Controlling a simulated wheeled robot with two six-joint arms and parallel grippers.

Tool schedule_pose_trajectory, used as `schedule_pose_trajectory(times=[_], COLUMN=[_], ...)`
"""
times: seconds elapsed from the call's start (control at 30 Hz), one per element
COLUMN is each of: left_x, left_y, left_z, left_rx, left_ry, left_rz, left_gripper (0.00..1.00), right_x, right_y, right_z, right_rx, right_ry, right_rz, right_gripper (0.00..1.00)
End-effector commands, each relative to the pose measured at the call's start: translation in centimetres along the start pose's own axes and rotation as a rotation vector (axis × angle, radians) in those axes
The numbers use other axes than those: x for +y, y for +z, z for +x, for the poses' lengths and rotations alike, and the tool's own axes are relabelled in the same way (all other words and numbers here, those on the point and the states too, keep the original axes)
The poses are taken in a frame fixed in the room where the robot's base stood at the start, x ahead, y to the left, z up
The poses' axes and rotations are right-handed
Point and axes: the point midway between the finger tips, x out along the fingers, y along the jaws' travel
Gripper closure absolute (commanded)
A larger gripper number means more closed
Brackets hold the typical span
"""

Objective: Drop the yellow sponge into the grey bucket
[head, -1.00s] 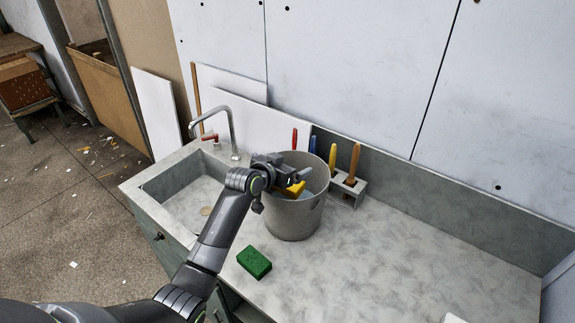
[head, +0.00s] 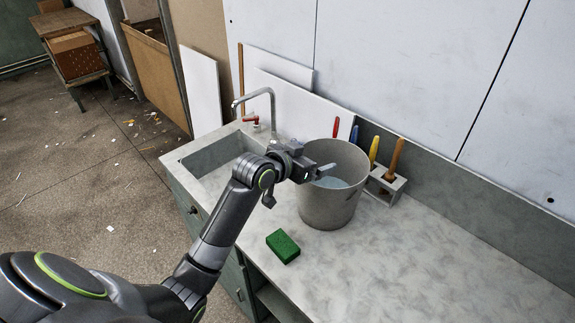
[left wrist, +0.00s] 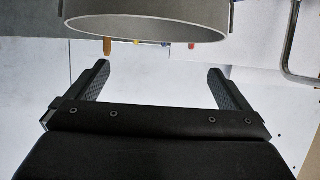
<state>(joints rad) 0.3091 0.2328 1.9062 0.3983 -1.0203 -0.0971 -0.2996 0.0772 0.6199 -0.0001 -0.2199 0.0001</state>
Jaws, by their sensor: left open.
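The grey bucket (head: 325,212) stands upright on the counter, right of the sink. Its rim also shows at the top of the left wrist view (left wrist: 150,32). My left gripper (head: 326,171) is at the bucket's left rim, its fingers over the opening. In the left wrist view its two fingers (left wrist: 158,70) are spread apart with nothing between them. The yellow sponge is not visible now; the bucket's near wall and my gripper hide part of the inside. A pale bluish surface shows inside the bucket. My right gripper is not in view.
A green sponge (head: 283,246) lies on the counter (head: 400,255) in front of the bucket. The sink (head: 222,152) with its tap (head: 272,108) is at left. A grey holder (head: 384,188) with several handled tools stands right behind the bucket. The counter's right side is clear.

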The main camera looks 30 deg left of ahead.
Motion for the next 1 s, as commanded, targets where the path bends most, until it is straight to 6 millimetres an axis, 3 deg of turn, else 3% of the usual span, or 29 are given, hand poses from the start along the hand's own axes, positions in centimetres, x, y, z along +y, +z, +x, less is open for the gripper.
schedule_pose_trajectory(times=[0.3,0.5,1.0], left_x=[-0.1,-0.1,0.0], left_y=[0.1,0.1,0.0], left_z=[-5.3,-7.7,-8.6], left_rx=[0.001,0.0,0.0], left_ry=[-0.001,-0.002,0.0], left_rz=[0.003,0.002,-0.001], left_gripper=[0.0,0.0,0.0], right_x=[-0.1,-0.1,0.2], right_y=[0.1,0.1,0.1], right_z=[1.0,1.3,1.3], right_rx=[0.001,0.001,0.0], right_ry=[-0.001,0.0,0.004], right_rz=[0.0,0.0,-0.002], right_gripper=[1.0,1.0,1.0])
